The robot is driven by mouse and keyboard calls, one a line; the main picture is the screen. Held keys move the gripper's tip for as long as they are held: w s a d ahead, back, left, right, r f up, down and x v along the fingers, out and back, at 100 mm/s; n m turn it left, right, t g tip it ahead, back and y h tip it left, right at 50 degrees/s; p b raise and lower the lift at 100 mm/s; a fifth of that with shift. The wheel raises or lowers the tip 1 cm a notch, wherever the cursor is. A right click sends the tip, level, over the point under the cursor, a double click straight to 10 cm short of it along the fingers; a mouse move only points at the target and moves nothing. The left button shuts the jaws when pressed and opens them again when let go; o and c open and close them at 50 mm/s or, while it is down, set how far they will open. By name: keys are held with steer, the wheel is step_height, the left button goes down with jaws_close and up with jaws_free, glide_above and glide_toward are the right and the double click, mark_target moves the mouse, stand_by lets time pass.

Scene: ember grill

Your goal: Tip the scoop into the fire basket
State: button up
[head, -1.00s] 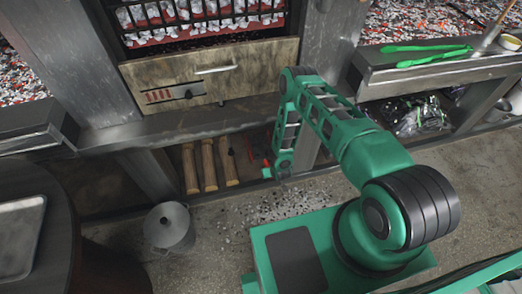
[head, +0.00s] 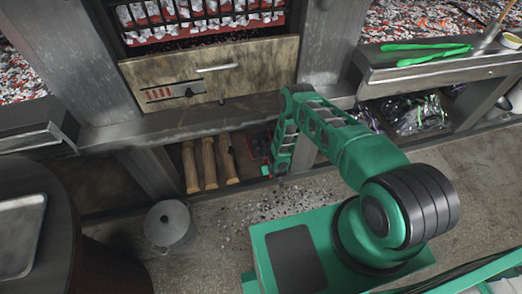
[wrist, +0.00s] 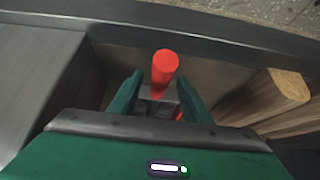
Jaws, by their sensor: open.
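A red cylindrical handle (wrist: 165,68), which looks like the scoop's, stands up between my gripper's fingers in the wrist view; its lower end and any pan are hidden or unclear. My gripper (wrist: 158,97) is open around the handle, with a finger on each side. In the head view my gripper (head: 270,170) reaches into the low shelf under the grill, beside the logs, and its tips are hard to make out. The black-barred fire basket (head: 205,22), with pale and red coals behind its bars, is at the top of the head view.
Several logs (head: 208,165) stand left of my gripper in the shelf. A wooden drawer front (head: 240,65) is above. Green tongs (head: 425,50) lie on the right counter. A lidded grey pot (head: 168,225) stands on the floor, and a tray (head: 18,235) lies on the round table.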

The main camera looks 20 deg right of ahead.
steer(key=shift+w+f, duration=0.2)
steer(key=shift+f, duration=0.1)
jaws_close()
step_height(320, 180, up, 12)
stand_by(0.9)
